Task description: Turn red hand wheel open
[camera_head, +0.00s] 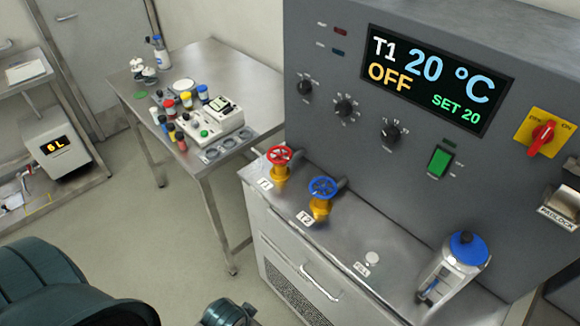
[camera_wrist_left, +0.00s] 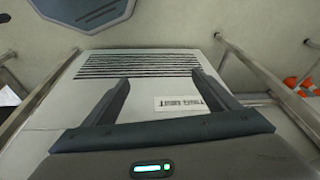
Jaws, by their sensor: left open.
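The red hand wheel (camera_head: 279,156) sits on a yellow valve body at the left end of the steel counter, behind a tag marked T1. A blue hand wheel (camera_head: 322,188) on a similar yellow valve stands to its right, by a tag marked T2. In the left wrist view my left gripper (camera_wrist_left: 160,92) has its two fingers apart with nothing between them. Beyond the fingers is a pale cabinet with a slatted vent (camera_wrist_left: 140,64) and a label; neither wheel shows there. A dark part of my arm is at the lower left of the head view. My right gripper is not visible.
The grey control panel (camera_head: 440,30) rises behind the valves, its display reading T1 20 °C OFF. A blue-topped vessel (camera_head: 455,262) stands at the counter's right. A steel table (camera_head: 215,75) with vials and instruments is at the left. Open floor lies in front.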

